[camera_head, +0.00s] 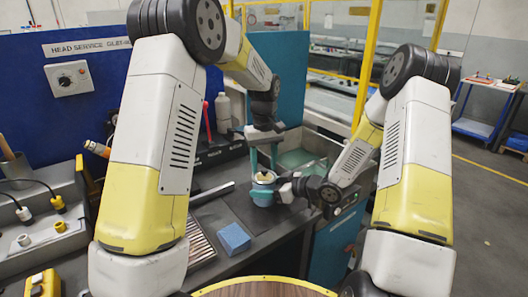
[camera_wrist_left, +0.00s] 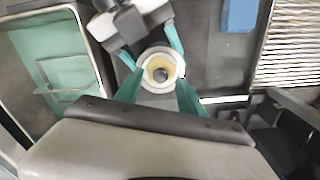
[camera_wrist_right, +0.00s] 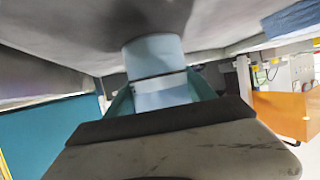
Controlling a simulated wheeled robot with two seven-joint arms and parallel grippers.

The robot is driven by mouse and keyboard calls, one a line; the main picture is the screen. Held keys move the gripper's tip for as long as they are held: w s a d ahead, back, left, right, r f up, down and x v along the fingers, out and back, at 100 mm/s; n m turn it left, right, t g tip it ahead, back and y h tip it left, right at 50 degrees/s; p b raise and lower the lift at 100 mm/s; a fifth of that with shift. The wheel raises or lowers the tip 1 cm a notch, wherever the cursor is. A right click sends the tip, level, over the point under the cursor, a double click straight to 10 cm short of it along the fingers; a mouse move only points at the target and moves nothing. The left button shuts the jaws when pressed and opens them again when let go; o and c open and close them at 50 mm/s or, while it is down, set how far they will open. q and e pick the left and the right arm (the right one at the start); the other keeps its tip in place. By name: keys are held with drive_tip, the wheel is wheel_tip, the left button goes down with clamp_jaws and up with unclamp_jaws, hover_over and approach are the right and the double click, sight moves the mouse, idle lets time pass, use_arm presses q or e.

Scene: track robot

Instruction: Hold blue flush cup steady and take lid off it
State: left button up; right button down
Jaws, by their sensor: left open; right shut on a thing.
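The light blue cup (camera_head: 262,199) stands near the right end of the dark work surface. My right gripper (camera_head: 281,190) is shut on its side; the right wrist view shows the cup (camera_wrist_right: 155,62) between the teal fingers. A cream lid (camera_head: 265,177) with a dark round knob sits on top; from above it shows inside the pale rim in the left wrist view (camera_wrist_left: 152,66). My left gripper (camera_head: 262,160) points down over the cup, open. Its teal fingers lie on either side of the lid and knob. Whether they touch the lid I cannot tell.
A blue block (camera_head: 234,238) and a ribbed grille (camera_head: 200,240) lie left of the cup. A tray with a green bottom (camera_head: 298,159) is behind it to the right. A white bottle (camera_head: 223,112) stands at the back. Bare dark surface lies between block and cup.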

use_arm(q)
drive_tip(key=shift+f, duration=0.55)
clamp_jaws()
drive_tip(key=shift+r, duration=0.2)
idle(0.5)
drive_tip(key=shift+r, duration=1)
